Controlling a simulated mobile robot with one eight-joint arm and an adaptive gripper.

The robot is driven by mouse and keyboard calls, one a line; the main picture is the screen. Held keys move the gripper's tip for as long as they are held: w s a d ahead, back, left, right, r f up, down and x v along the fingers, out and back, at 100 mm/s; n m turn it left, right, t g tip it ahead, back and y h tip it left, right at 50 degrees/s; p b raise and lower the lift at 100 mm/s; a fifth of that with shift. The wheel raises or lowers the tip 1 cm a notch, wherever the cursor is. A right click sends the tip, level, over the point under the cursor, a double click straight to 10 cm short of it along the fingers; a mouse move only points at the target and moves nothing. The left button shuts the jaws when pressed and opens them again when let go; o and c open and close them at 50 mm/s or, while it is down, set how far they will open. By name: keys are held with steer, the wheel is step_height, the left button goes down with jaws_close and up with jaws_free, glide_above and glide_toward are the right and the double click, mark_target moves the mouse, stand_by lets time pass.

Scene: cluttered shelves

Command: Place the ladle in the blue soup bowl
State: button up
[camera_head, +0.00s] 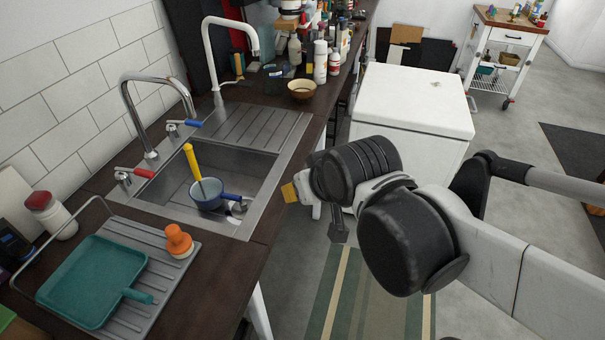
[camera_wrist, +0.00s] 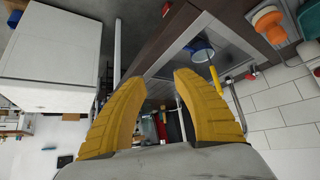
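A blue bowl (camera_head: 208,202) sits in the steel sink basin. A long yellow handle (camera_head: 191,160), apparently the ladle's, rises from it, leaning up and to the left. Its lower end is at the bowl; I cannot tell whether the ladle's head is inside. The bowl (camera_wrist: 201,56) and yellow handle (camera_wrist: 215,82) also show in the wrist view, beyond my fingers. My gripper (camera_head: 290,192) is right of the sink, over the counter's front edge and apart from bowl and handle. In the wrist view its yellow fingers (camera_wrist: 155,80) are spread with nothing between them.
A teal dustpan (camera_head: 90,280) and an orange-topped brush (camera_head: 179,241) lie on the near drainer. A white cabinet (camera_head: 415,100) stands behind my arm.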

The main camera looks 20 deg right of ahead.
steer(key=s+d+g, duration=0.1)
steer(key=s+d, duration=0.1)
steer(key=s, duration=0.4)
steer(key=shift+f+m, duration=0.3)
steer(key=shift+f, duration=0.1)
stand_by(0.6)
